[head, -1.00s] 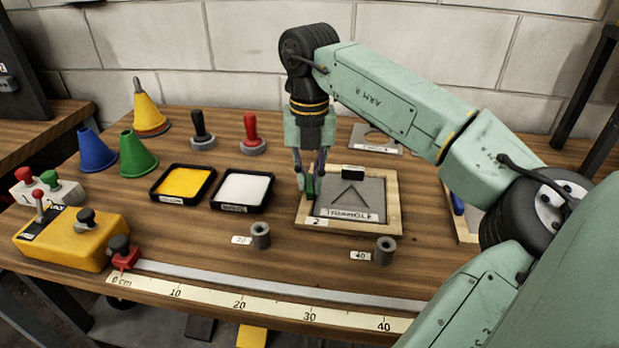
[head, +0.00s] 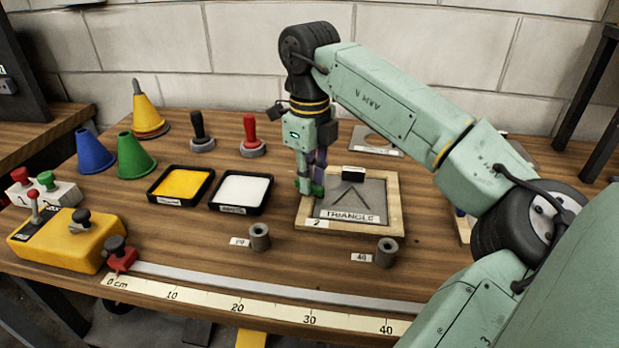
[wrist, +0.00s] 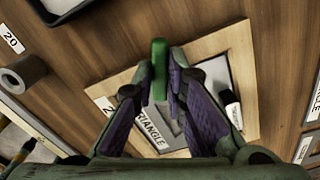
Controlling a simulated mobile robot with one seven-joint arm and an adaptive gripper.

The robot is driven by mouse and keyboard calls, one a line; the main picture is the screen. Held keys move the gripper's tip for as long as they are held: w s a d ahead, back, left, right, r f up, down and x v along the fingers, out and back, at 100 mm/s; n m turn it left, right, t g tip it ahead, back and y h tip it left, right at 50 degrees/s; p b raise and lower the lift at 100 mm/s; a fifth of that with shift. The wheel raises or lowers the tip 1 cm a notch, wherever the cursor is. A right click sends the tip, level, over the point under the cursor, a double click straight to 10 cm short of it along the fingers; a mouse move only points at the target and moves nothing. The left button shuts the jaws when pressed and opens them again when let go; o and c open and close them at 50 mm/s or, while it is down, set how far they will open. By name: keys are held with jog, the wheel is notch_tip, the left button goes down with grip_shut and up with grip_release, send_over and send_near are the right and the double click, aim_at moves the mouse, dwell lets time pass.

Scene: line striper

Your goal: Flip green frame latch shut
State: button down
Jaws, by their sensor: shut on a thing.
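The green frame latch (wrist: 159,62) sits at the edge of the wooden frame (wrist: 238,55) and shows between my fingertips in the wrist view. My gripper (wrist: 162,88) is shut on the latch, with one purple-padded finger on each side. In the head view my gripper (head: 312,188) points down at the left side of the wooden frame (head: 392,205), and the latch (head: 317,190) is partly hidden by the fingers. A grey stencil plate (head: 375,197) labelled TRIANGLE lies inside the frame, with a black handle (head: 353,173) at its far edge.
Yellow (head: 183,184) and white (head: 241,189) paint trays stand left of the frame. Two grey cylinders (head: 260,237) (head: 387,252) stand in front of it. Red (head: 250,133) and black (head: 199,131) handled tools stand behind the trays. A circle stencil (head: 377,139) lies behind the frame.

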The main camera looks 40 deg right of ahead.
jog(key=n, duration=0.4)
jog(key=shift+n, duration=0.4)
dwell(0.4)
jog(key=c, duration=1.6)
grip_release()
notch_tip(320, 180, up, 8)
jog(key=shift+f, duration=0.2)
